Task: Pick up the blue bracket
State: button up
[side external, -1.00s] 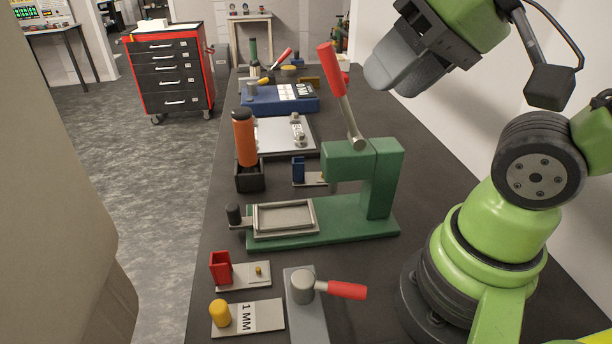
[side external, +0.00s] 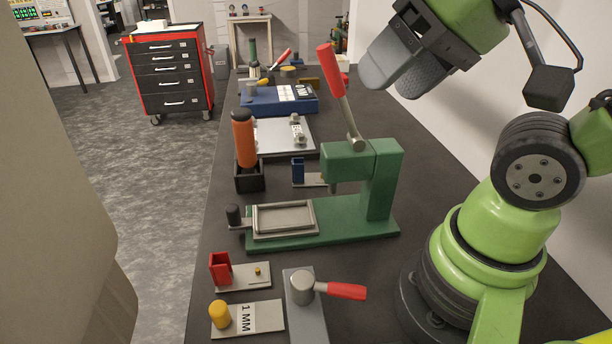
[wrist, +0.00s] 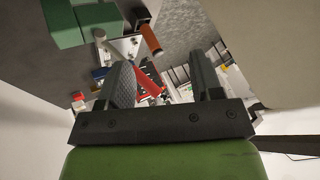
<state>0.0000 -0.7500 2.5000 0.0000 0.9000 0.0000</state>
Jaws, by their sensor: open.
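The blue bracket (side external: 298,170) stands upright on a small grey plate (side external: 315,180) on the dark bench, behind and left of the green press (side external: 375,185). The press hides part of that plate. My gripper (side external: 393,80) is high above the bench at the upper right, well apart from the bracket. In the wrist view my gripper (wrist: 162,75) has its two fingers spread with nothing held between them. I cannot make out the bracket for certain in the wrist view.
The press's raised red lever (side external: 332,70) stands between my gripper and the bracket. An orange handle (side external: 244,138) in a black holder stands left of the bracket.

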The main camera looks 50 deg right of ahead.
notch_tip(320, 180, up, 6)
jog(key=f, duration=0.1)
jog(key=w+d+r+n+g, duration=0.1)
jog(key=w+d+r+n, duration=0.1)
jog(key=w, duration=0.3)
jog(key=w+d+r+n+g, duration=0.1)
jog(key=w+d+r+n, duration=0.15)
jog(key=w, duration=0.25)
jog(key=n+g, duration=0.2)
jog(key=n, duration=0.5)
send_over(303, 161)
jog(key=s+d, duration=0.1)
jog(key=s, duration=0.1)
notch_tip(303, 161, down, 32)
jog(key=shift+y, duration=0.4)
jog(key=shift+d+x, duration=0.15)
jog(key=shift+x, duration=1.4)
jog(key=shift+d+x, duration=0.15)
jog(key=shift+x, duration=1.4)
jog(key=shift+w, duration=0.15)
jog(key=c, duration=1.1)
